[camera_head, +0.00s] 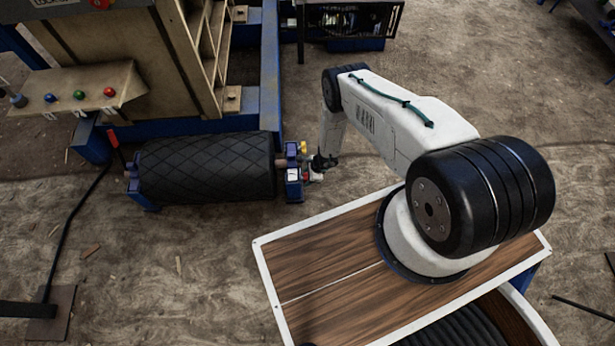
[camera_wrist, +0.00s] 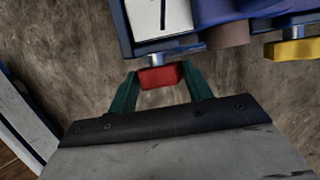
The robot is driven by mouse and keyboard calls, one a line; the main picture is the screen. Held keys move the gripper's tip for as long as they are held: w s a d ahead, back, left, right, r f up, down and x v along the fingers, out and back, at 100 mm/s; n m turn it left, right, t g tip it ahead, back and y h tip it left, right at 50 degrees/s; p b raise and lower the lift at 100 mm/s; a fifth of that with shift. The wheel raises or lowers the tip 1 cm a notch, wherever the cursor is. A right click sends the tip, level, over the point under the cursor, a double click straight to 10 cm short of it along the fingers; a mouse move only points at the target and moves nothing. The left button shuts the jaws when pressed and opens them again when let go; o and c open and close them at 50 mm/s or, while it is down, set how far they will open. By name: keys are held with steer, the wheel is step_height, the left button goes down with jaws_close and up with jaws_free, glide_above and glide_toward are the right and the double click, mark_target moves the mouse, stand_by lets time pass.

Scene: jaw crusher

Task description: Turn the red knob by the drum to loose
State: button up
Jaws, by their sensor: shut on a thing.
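In the wrist view the red knob (camera_wrist: 161,77) sits on a short metal shaft below a white plate with a black mark (camera_wrist: 160,17). My gripper (camera_wrist: 158,80) has its two green fingers on either side of the knob and is shut on it. In the head view the black ribbed drum (camera_head: 207,167) lies at the left of my gripper (camera_head: 316,174), which is at the blue bracket (camera_head: 294,184) on the drum's right end. The knob is small and partly hidden there.
A yellow knob (camera_wrist: 292,51) is on the same blue bracket, right of the red one in the wrist view. A panel with coloured buttons (camera_head: 78,88) and a red lever (camera_head: 114,142) are at the left in the head view. The floor below the drum is mostly clear.

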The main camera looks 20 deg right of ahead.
steer(key=shift+s+t, duration=0.1)
steer(key=shift+t, duration=0.2)
steer(key=shift+s+a+f+n+t+h, duration=0.1)
steer(key=shift+s+n+t+h, duration=0.15)
steer(key=shift+t, duration=0.5)
steer(key=shift+s+a+n+t+h, duration=0.15)
steer(key=shift+t+h, duration=0.2)
steer(key=shift+t, duration=0.4)
steer(key=shift+f+t, duration=0.1)
steer(key=shift+t, duration=1)
steer(key=shift+n+h, duration=0.3)
steer(key=o, duration=1)
steer(key=shift+s+d, duration=0.1)
steer(key=v, duration=0.7)
steer(key=shift+s+d+r, duration=0.1)
steer(key=shift+s+r, duration=0.15)
